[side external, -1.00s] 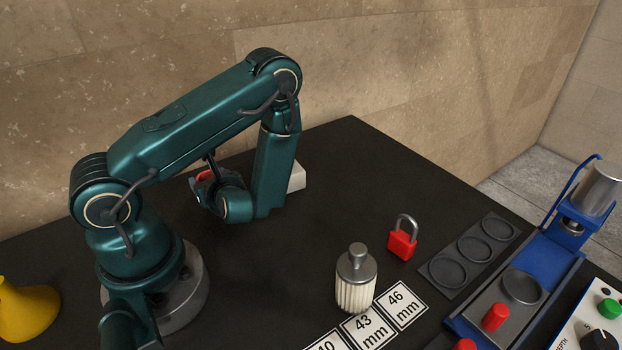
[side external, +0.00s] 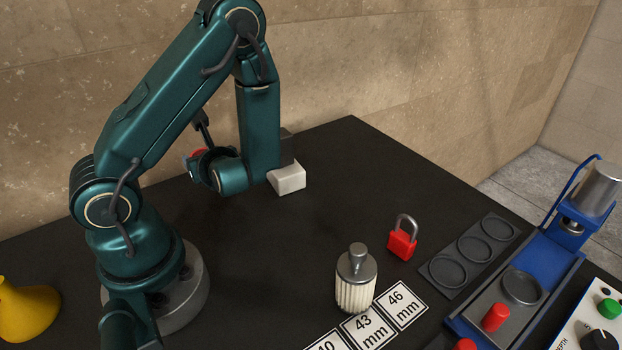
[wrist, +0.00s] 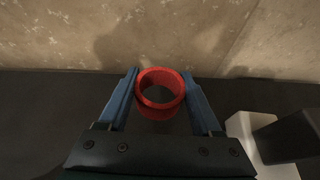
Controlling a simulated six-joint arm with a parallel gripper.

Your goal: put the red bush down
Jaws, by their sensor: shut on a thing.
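The red bush (wrist: 160,111) is a short open ring. In the wrist view it sits between the two blue fingers of my gripper (wrist: 160,88), which is shut on it near the fingertips. The bush is held up towards the back wall, over the far left part of the dark table (side external: 330,215). The gap beneath it cannot be judged exactly.
A white block (side external: 287,180) with a dark part stands beside my wrist, at the right in the wrist view (wrist: 241,128). A ribbed cylinder (side external: 356,290), red padlock (side external: 402,245), number cards (side external: 402,305) and blue press (side external: 570,235) stand farther right. The table's middle is clear.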

